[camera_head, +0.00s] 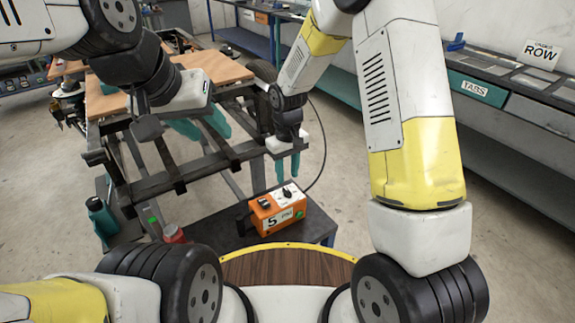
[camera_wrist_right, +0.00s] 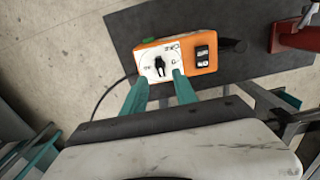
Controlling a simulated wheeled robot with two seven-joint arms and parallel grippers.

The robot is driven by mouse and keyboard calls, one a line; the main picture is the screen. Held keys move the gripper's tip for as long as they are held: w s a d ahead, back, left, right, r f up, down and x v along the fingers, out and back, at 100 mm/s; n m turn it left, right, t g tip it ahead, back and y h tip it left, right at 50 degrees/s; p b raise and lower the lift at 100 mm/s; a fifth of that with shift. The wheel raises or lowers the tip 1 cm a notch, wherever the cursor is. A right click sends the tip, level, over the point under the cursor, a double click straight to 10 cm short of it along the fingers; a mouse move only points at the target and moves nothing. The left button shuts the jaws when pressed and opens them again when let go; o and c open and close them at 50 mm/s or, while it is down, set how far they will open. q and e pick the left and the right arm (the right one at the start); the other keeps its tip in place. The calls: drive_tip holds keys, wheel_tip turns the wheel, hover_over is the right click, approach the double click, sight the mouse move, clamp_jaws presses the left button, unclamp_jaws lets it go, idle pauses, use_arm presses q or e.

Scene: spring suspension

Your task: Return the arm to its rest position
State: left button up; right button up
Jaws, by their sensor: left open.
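My right gripper (camera_head: 287,172) hangs fingers-down above and behind the orange control box (camera_head: 278,221). In the right wrist view its two teal fingers (camera_wrist_right: 160,80) stand apart with nothing between them, their tips just short of the black knob (camera_wrist_right: 160,66) on the box's white dial plate. I see no clear contact with the knob. My left gripper (camera_head: 203,128) is at the upper left, over the wooden-topped frame, with its teal fingers apart and empty. The white and yellow right arm comes in from the upper right.
The box stands on a dark low platform (camera_head: 225,238), its cable running back. A dark metal frame with a wooden board (camera_head: 220,68) fills the left. A teal bottle (camera_head: 101,216) and a red object (camera_head: 173,233) stand near the platform. A shelf bench (camera_head: 508,103) lines the right.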

drive_tip(key=shift+r, duration=0.75)
drive_tip(key=shift+r, duration=0.1)
drive_tip(key=s+d+r+m+t, duration=0.1)
drive_tip(key=s+d+r, duration=0.15)
drive_tip(key=r, duration=0.25)
drive_tip(key=s+d+r+m+y, duration=0.1)
drive_tip(key=d+r, duration=0.2)
drive_tip(key=r, duration=0.3)
drive_tip(key=s+d+r+m+t, duration=0.1)
drive_tip(key=s+d+r, duration=0.1)
drive_tip(key=r, duration=0.3)
drive_tip(key=s+d+r+m+t, duration=0.1)
drive_tip(key=s+d+r+t, duration=0.1)
drive_tip(key=s+r, duration=0.3)
drive_tip(key=s+d+r+m+t+y, duration=0.1)
drive_tip(key=s+d+r, duration=0.3)
drive_tip(key=s, duration=0.5)
drive_tip(key=shift+s+d+r+m+t, duration=0.25)
drive_tip(key=shift+d+r+m+t, duration=0.2)
drive_tip(key=shift+t, duration=0.15)
